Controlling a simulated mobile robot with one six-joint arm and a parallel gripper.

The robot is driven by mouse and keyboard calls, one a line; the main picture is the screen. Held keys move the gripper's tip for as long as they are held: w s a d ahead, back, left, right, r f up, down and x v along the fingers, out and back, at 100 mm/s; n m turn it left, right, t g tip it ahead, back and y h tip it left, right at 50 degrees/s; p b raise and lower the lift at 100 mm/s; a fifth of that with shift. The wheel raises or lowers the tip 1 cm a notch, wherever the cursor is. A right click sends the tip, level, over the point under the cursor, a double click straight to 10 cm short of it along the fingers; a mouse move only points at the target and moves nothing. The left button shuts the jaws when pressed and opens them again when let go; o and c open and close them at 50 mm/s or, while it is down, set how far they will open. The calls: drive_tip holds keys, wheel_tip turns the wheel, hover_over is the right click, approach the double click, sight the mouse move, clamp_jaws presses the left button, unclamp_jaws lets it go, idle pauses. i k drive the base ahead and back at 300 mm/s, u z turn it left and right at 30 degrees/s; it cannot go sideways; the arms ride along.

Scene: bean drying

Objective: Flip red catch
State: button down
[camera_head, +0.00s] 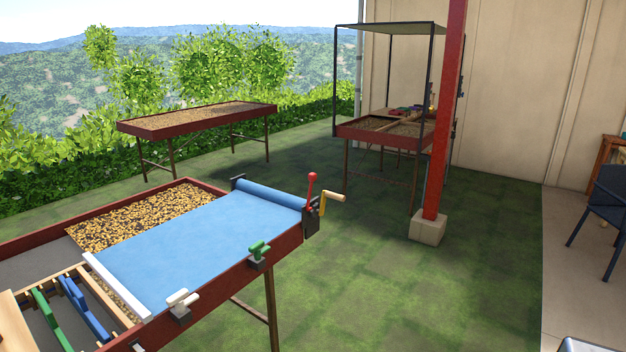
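The red catch (311,188) is a small upright lever with a round knob at its top. It stands on a dark bracket (311,222) at the right corner of the near drying bed (262,262). My gripper is not in view.
A green clamp (259,250) and a white clamp (182,303) sit on the bed's near side. Green and blue tools lie at lower left. A red post (445,120) on a concrete block (428,228) stands to the right.

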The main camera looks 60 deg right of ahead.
sight(312, 177)
drive_tip(key=u, duration=0.1)
drive_tip(key=k, duration=1.55)
drive_tip(key=z, duration=1.7)
drive_tip(key=i, duration=0.9)
drive_tip(key=u, duration=0.25)
